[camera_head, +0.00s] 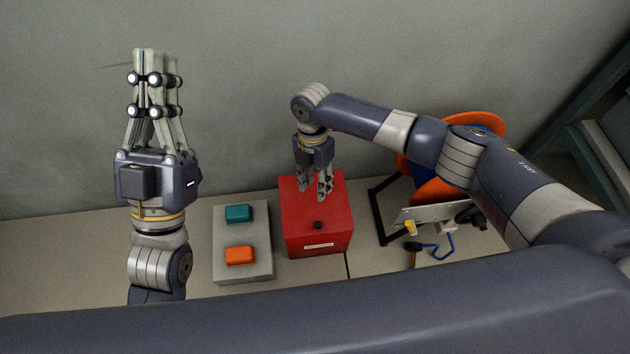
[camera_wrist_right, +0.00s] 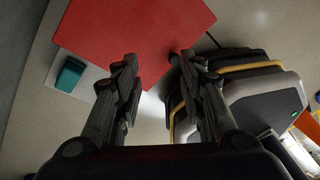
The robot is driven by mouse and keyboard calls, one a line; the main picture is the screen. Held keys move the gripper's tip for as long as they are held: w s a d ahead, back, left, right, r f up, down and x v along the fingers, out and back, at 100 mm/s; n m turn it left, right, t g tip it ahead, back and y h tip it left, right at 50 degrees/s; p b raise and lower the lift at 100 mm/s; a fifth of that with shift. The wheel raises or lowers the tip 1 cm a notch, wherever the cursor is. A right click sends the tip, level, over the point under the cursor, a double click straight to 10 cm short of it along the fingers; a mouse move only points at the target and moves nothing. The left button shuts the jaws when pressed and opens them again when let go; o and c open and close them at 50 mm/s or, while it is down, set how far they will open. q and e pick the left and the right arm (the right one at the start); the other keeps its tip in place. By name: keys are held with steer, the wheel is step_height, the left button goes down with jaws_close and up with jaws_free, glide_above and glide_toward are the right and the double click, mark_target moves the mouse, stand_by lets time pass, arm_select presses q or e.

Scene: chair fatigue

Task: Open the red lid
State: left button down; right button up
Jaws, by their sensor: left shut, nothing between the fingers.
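A red box (camera_head: 300,232) with a red lid stands on the table in the middle of the head view. A small dark knob (camera_head: 318,225) is on the lid near its front edge, with a pale label below it. My right gripper (camera_head: 316,198) points down over the lid, behind the knob. Its fingers are apart and nothing shows between them. My left gripper (camera_head: 149,52) points up, shut and empty, well left of the box.
A grey block (camera_head: 245,272) with a teal button (camera_head: 238,213) and an orange button (camera_head: 240,256) stands left of the box. An orange and blue reel (camera_head: 428,188) on a black frame, with cables, stands at the right. A wall is behind; the table's left side is clear.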

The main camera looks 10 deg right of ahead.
steer(key=shift+r, duration=0.1)
steer(key=v, duration=1.2)
